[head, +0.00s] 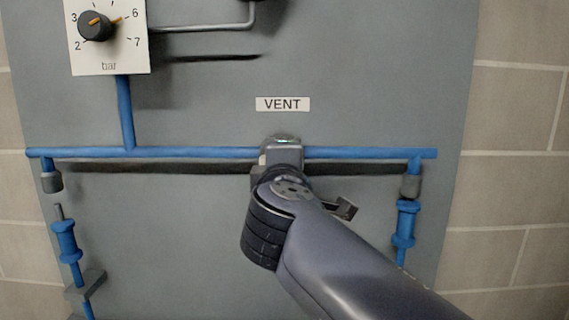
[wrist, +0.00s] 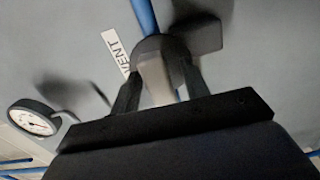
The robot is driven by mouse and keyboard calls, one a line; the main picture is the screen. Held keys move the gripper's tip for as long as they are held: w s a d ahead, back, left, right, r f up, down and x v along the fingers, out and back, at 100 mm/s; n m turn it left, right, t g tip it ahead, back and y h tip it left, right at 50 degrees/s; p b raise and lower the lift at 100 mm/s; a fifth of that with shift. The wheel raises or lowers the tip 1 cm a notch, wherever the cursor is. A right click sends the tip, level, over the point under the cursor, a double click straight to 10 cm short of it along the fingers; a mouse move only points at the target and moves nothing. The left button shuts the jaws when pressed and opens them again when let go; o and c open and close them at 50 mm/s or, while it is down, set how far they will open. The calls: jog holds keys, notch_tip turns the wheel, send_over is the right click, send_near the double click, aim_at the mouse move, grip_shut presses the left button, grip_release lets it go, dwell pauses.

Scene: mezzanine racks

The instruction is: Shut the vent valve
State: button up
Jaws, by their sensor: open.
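The vent valve (head: 281,139) sits on the horizontal blue pipe (head: 200,153), just below the white VENT label (head: 283,104). In the head view my arm hides most of it. In the wrist view the valve shows as a dark round body with a pale grey handle (wrist: 155,80) pointing toward my gripper (wrist: 160,68). My gripper is open, with one dark finger on each side of the handle. I cannot tell whether the fingers touch it. The handle's turn relative to the pipe is hard to judge.
A dial with a dark knob (head: 96,26) is at the upper left of the grey panel (head: 390,70). Blue hose ends hang at the left (head: 67,242) and right (head: 404,224). A round gauge (wrist: 33,118) shows in the wrist view. The panel right of the label is clear.

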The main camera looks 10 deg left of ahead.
jog(key=p+v, duration=0.1)
jog(key=v, duration=0.9)
jog(key=shift+s, duration=0.2)
jog(key=shift+d, duration=0.15)
jog(key=b+x, duration=0.1)
jog(key=x, duration=1)
jog(key=shift+s, duration=0.15)
